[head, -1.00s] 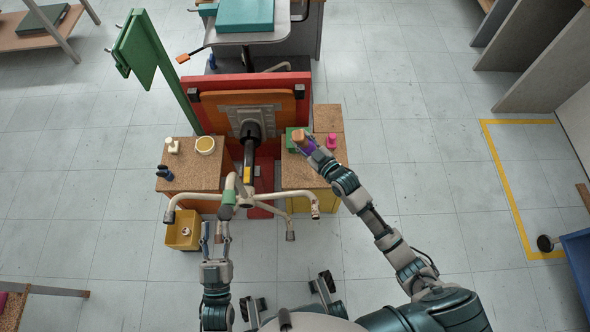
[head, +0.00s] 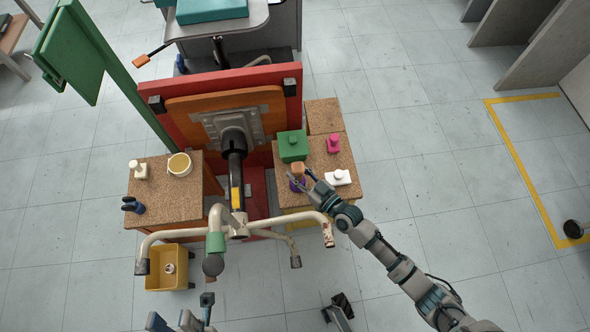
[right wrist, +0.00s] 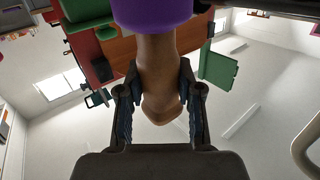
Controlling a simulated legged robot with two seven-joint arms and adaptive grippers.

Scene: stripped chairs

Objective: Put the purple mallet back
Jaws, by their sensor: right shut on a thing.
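The purple mallet has a purple head (head: 297,185) and a wooden handle (head: 298,168) that points up, at the right cork-topped cabinet (head: 322,190). My right gripper (head: 301,178) is shut on the handle. The right wrist view shows the handle (right wrist: 160,75) between the two fingers, with the purple head (right wrist: 152,12) at the top edge. I cannot tell whether the head touches the cabinet top. My left gripper (head: 181,310) is empty at the bottom edge, fingers apart, partly cut off.
Near the mallet are a green block (head: 292,146), a pink piece (head: 333,144) and a white piece (head: 338,177). An upturned chair base (head: 238,225) stands left of it, before a red panel (head: 175,110). A yellow bin (head: 167,280) sits lower left.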

